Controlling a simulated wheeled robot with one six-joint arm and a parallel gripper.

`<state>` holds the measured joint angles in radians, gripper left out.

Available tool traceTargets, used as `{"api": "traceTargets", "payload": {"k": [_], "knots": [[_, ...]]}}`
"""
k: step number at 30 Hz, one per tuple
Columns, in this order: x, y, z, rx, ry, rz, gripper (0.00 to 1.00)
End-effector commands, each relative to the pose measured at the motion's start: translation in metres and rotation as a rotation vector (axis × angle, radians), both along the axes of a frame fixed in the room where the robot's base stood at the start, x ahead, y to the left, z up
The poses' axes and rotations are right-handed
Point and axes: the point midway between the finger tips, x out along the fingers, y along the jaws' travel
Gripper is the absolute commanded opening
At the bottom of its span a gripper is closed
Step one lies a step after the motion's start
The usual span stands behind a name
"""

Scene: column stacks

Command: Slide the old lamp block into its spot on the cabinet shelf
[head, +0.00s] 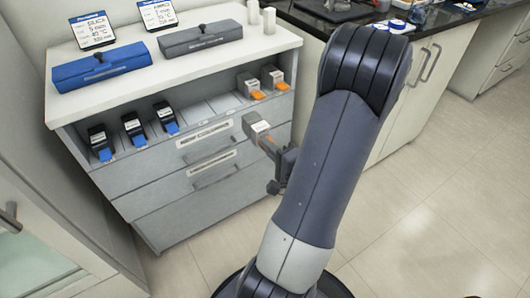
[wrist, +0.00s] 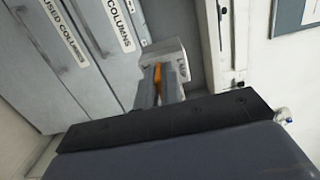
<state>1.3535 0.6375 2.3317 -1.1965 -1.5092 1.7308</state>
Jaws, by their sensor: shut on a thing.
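The lamp block in my gripper is grey with a white label (head: 256,126). In the wrist view the grey block (wrist: 166,52) sits at the fingertips, with an orange part between the fingers. My gripper (head: 268,144) is shut on it, holding it in front of the cabinet's right part; the gripper also shows in the wrist view (wrist: 158,82). The cabinet shelf (head: 207,107) is an open row under the top. Two similar grey blocks with orange ends (head: 249,86) (head: 273,77) stand at its right. The block appears outside the shelf, apart from them.
Several black blocks with blue ends (head: 134,129) stand on the shelf's left side; the shelf's middle is clear. Blue (head: 101,68) and grey (head: 200,38) cases lie on the cabinet top. Labelled drawers (head: 211,171) are below. A dark counter (head: 315,20) stands right.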

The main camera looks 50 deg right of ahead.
Motion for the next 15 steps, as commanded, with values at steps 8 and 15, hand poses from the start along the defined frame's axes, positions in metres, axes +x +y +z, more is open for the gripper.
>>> {"api": "traceTargets", "payload": {"k": [8,15], "knots": [[-0.003,-0.002,-0.004,-0.001,-0.001,-0.003,0.0],[0.013,-0.005,-0.004,-0.002,-0.001,-0.001,0.0]]}}
